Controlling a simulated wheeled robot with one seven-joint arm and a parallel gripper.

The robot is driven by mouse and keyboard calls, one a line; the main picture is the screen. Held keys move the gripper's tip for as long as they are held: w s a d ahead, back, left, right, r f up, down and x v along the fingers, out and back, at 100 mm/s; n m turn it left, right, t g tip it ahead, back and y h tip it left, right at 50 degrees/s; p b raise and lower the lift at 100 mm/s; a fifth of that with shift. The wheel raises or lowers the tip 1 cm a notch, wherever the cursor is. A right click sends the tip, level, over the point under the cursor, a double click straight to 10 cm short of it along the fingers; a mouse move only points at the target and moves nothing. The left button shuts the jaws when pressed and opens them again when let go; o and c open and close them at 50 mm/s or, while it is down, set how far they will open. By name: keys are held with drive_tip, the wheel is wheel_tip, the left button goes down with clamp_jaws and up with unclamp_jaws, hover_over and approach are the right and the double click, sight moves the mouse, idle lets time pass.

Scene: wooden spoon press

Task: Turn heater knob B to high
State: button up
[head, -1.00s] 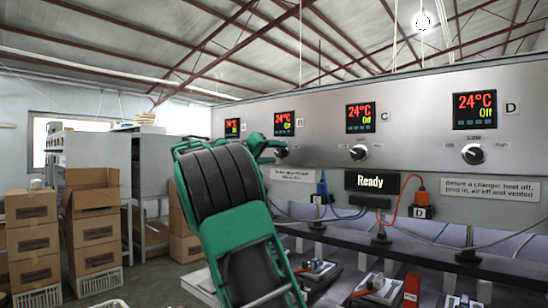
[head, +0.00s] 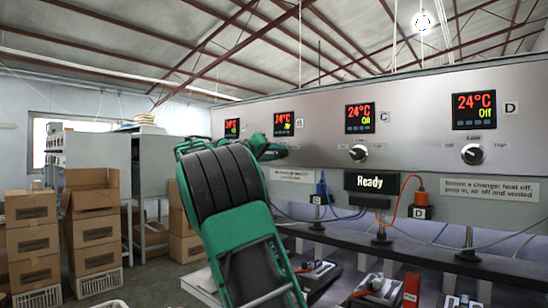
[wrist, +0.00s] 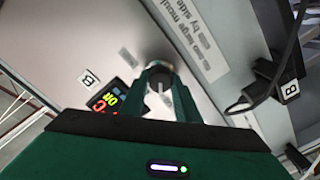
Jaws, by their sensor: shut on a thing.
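The heater panel carries a row of knobs under red temperature displays. Display B (head: 284,124) reads 24°C in the head view, its lower green text too small to read. It appears tilted in the wrist view (wrist: 107,98), beside a "B" label (wrist: 89,78). In the wrist view my green fingers (wrist: 160,92) are shut on knob B (wrist: 159,76), one on each side. The knob's pale pointer line shows between them; its exact setting cannot be told.
Knob C (head: 358,153) and knob D (head: 473,154) are to the right; displays C and D read Off. A "Ready" sign (head: 371,181), blue connector (head: 322,190) and orange connector (head: 420,194) with cables sit below. Cardboard boxes (head: 92,230) stand at left.

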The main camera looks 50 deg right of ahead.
drive_tip(key=m, duration=0.6)
drive_tip(key=shift+w+a+f, duration=0.2)
drive_tip(key=m, duration=0.7)
drive_tip(key=shift+m, duration=0.3)
drive_tip(key=m, duration=0.4)
drive_tip(key=shift+m, duration=2.6)
drive_tip(key=shift+f, duration=0.1)
drive_tip(key=o, duration=1)
drive_tip(key=shift+a, duration=0.1)
drive_tip(key=shift+o, duration=0.2)
drive_tip(key=shift+s, duration=0.2)
